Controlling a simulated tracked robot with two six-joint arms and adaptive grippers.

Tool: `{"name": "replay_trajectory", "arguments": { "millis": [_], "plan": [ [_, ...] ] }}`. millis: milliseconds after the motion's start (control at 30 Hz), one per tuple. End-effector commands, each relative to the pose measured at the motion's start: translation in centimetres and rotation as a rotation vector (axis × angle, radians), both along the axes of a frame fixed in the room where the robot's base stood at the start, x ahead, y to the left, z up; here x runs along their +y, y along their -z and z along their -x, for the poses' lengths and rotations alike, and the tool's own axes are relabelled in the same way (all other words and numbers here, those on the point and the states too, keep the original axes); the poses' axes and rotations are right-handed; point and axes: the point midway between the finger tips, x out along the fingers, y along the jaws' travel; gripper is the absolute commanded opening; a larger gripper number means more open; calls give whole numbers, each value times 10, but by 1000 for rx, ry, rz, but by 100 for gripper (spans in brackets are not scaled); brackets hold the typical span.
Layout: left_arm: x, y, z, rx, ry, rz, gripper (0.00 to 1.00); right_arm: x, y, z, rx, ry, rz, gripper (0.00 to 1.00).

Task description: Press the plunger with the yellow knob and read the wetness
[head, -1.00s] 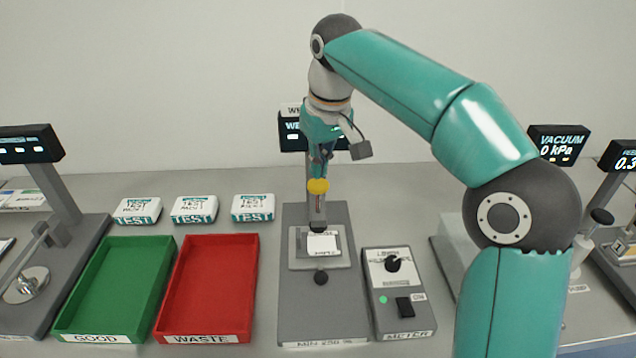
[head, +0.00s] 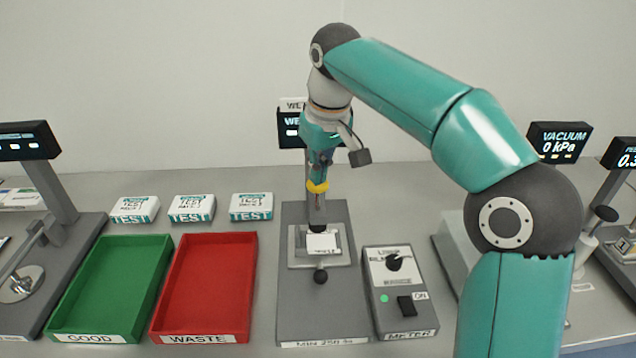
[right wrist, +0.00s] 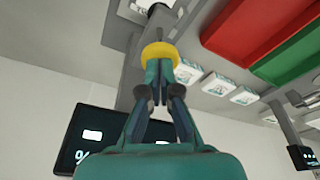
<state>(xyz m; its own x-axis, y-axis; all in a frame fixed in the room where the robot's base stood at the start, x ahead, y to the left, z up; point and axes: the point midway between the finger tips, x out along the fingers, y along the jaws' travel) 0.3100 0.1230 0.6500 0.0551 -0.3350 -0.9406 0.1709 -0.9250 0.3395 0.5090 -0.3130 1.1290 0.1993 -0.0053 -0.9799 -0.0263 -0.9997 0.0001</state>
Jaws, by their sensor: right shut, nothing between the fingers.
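The plunger's yellow knob (head: 317,187) is on an upright rod over the wetness tester (head: 343,270). My right gripper (head: 319,176) points down, shut and empty, its fingertips at the top of the knob and seemingly touching it. In the right wrist view the fingertips (right wrist: 160,66) meet the yellow knob (right wrist: 160,50). A white pad (head: 322,243) lies under the plunger foot. The tester's display (head: 291,133) is mostly hidden by my arm; in the wrist view the display (right wrist: 88,140) shows a percent sign and a pale bar, no readable number. My left gripper is not in view.
A green GOOD tray (head: 84,329) and a red WASTE tray (head: 167,329) lie left of the tester. Three white TEST packs (head: 191,208) stand behind them. A grey meter box (head: 405,327) with a lit green lamp is close on the right. A vacuum display (head: 560,142) stands farther right.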

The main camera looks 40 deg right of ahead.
Motion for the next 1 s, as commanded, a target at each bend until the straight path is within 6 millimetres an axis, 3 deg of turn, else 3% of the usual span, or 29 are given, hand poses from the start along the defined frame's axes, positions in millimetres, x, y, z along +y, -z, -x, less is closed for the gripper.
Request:
{"name": "replay_trajectory", "arguments": {
  "millis": [1000],
  "plan": [
    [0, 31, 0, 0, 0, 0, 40, 0, 41, 1, 3, 1, 1, 0]
  ]
}}
